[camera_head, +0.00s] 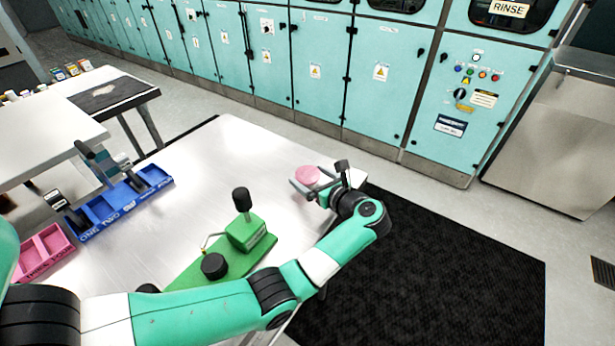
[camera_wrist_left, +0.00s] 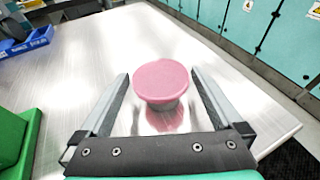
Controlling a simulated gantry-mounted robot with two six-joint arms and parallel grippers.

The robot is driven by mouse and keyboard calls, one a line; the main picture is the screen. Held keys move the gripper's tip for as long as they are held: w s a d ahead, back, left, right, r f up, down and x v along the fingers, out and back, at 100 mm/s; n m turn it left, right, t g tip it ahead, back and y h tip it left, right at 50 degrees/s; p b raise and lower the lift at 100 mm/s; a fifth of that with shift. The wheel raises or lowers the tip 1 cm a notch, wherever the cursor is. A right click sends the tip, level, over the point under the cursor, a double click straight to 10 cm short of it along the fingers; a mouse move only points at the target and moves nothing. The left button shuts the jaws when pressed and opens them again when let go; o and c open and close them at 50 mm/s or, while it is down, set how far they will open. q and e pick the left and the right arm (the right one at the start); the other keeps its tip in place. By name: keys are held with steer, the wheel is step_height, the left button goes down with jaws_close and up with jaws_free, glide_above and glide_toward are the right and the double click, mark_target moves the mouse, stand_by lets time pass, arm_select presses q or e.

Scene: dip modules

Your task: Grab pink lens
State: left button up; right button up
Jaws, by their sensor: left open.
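The pink lens (camera_head: 307,175) is a round pink disc near the right corner of the metal table. In the left wrist view the pink lens (camera_wrist_left: 161,82) appears on a short base, with its reflection in the tabletop below it. My left gripper (camera_head: 312,186) is open around the lens. In the left wrist view the fingers of the left gripper (camera_wrist_left: 158,84) lie on either side of the lens, with a visible gap on each side. My right gripper is not in view.
A green fixture (camera_head: 240,255) with black knobs stands on the table beside my left arm. A blue tray (camera_head: 100,210) and a pink tray (camera_head: 57,243) sit at the left. The metal table (camera_head: 225,150) is bare at the back. Teal cabinets (camera_head: 380,70) stand behind.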

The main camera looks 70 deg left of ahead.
mark_target(311, 177)
arm_select(q)
steer(key=c, duration=1.1)
step_height(311, 177, up, 10)
steer(key=p, duration=0.3)
